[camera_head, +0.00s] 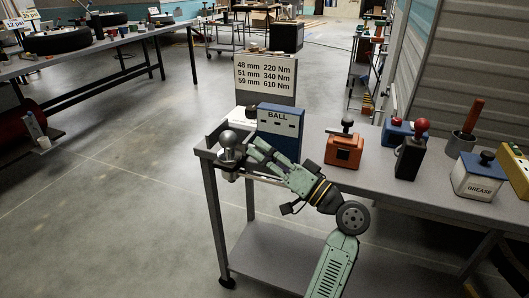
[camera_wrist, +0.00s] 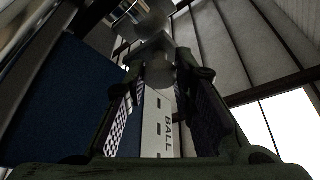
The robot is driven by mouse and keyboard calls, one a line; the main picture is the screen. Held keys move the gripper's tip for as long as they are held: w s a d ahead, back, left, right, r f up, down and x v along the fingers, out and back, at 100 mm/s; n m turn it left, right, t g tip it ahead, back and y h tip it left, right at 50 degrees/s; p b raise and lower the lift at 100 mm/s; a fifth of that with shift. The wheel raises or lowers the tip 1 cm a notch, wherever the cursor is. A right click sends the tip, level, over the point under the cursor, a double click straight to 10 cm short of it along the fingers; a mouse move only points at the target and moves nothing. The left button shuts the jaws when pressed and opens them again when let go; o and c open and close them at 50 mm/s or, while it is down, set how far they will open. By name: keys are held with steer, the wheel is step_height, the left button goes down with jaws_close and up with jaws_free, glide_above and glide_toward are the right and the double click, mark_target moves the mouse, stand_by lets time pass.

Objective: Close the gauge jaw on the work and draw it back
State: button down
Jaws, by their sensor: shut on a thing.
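A grey metal tow ball (camera_head: 228,140) stands upright at the left front corner of the grey bench. It is the likely work, and dark metal around it could be the gauge. My gripper (camera_head: 249,155) reaches in from the right, close beside the ball. In the wrist view my gripper (camera_wrist: 171,74) has its padded fingers on either side of a small grey metal piece (camera_wrist: 186,72), shut on it. This looks like the gauge jaw, but its outline is dark and partly hidden by the fingers. I cannot tell whether the jaw touches the ball.
A blue box marked BALL (camera_head: 280,128) stands just behind my gripper. A torque sign (camera_head: 265,76) rises behind it. An orange box (camera_head: 343,151), a black red-knobbed device (camera_head: 411,158) and a GREASE box (camera_head: 478,177) stand along the bench.

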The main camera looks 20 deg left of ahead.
mark_target(249, 145)
steer(key=a+b, duration=0.1)
steer(key=a, duration=0.2)
steer(key=shift+a, duration=0.25)
steer(key=shift+r, duration=0.1)
steer(key=shift+a, duration=0.15)
steer(key=c, duration=1.3)
jaws_free()
steer(key=shift+a, duration=0.2)
steer(key=shift+c, duration=0.2)
steer(key=shift+d, duration=0.15)
steer(key=shift+d+f, duration=0.2)
steer(key=shift+d, duration=0.1)
steer(key=v, duration=1.1)
